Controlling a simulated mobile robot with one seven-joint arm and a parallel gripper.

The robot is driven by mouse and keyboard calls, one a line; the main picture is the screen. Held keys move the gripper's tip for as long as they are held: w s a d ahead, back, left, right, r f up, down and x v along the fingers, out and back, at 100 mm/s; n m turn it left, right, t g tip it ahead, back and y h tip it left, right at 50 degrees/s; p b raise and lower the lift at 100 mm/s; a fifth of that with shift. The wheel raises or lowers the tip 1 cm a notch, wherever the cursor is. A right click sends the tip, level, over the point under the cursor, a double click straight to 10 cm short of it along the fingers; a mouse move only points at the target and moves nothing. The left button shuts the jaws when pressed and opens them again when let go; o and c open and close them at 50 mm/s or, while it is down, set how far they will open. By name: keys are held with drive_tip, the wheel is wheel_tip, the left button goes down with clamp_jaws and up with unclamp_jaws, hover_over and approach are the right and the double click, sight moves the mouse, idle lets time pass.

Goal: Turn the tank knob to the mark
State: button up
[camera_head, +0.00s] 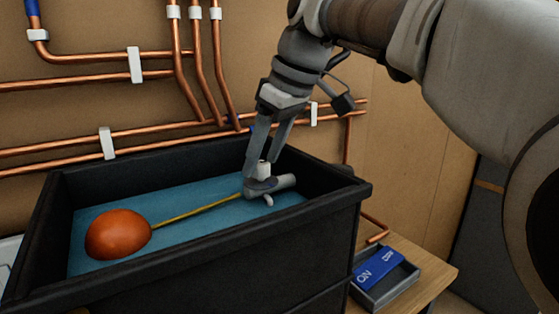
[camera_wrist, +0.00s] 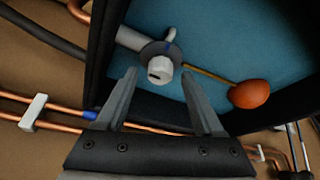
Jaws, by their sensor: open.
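The tank knob (camera_wrist: 160,68) is a light grey cap with a small dark slot on its face, on a grey valve body (camera_wrist: 134,40) in the wrist view. Behind it is a darker round disc (camera_wrist: 152,48). In the head view my gripper (camera_head: 258,163) points down at the valve, and the knob is partly hidden by the fingers.
The black tank (camera_head: 190,262) holds blue water (camera_head: 190,189) and an orange float (camera_head: 118,233) on a yellow rod (camera_head: 195,210). Copper pipes (camera_head: 90,139) run along the wall behind. A grey tray (camera_head: 398,291) with a blue lettered block (camera_head: 379,271) sits on the wooden shelf at right.

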drive_tip(key=shift+a+f, duration=0.1)
drive_tip(key=shift+f, duration=0.2)
clamp_jaws()
